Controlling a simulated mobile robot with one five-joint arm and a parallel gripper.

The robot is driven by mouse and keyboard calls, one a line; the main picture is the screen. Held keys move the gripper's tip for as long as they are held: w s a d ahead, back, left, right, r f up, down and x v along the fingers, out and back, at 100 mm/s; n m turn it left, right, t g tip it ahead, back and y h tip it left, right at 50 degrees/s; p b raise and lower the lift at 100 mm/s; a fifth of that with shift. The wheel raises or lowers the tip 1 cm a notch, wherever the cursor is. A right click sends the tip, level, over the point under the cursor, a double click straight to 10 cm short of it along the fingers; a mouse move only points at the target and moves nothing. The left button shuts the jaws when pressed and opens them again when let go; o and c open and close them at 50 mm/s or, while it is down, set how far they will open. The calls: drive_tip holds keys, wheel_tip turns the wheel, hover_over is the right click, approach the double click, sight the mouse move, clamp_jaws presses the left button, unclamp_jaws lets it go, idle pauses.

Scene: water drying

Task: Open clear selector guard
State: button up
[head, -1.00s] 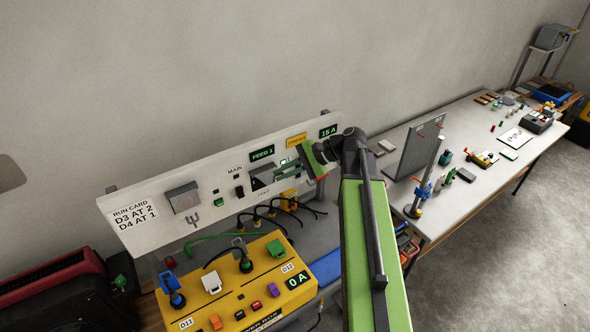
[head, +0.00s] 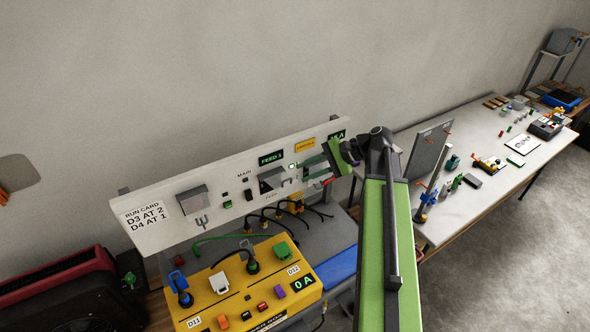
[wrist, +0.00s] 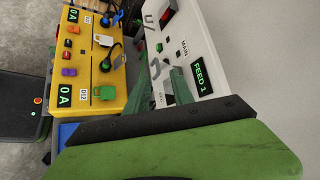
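The selector guard (head: 272,181) is a small grey cover on the white upright panel (head: 225,190), under the FEED 1 display (head: 270,158). It looks closed over its selector, though its clear part is hard to make out. My gripper (head: 314,171) is just right of the guard in the head view, its two teal fingers pointing left toward it with a gap between them. In the wrist view the fingers (wrist: 163,88) reach toward the panel by the FEED label and partly hide the guard. Nothing shows between them. I cannot tell whether they touch the guard.
A second grey cover (head: 193,200) is on the panel's left. A yellow box (head: 240,290) with plugs, cables and coloured switches stands below. A white table (head: 470,210) with a grey upright plate (head: 425,150) is at right. Free air lies in front of the panel.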

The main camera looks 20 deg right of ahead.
drive_tip(key=p+v, duration=0.4)
drive_tip(key=v, duration=0.7)
drive_tip(key=shift+r+p, duration=0.15)
drive_tip(key=shift+p, duration=0.25)
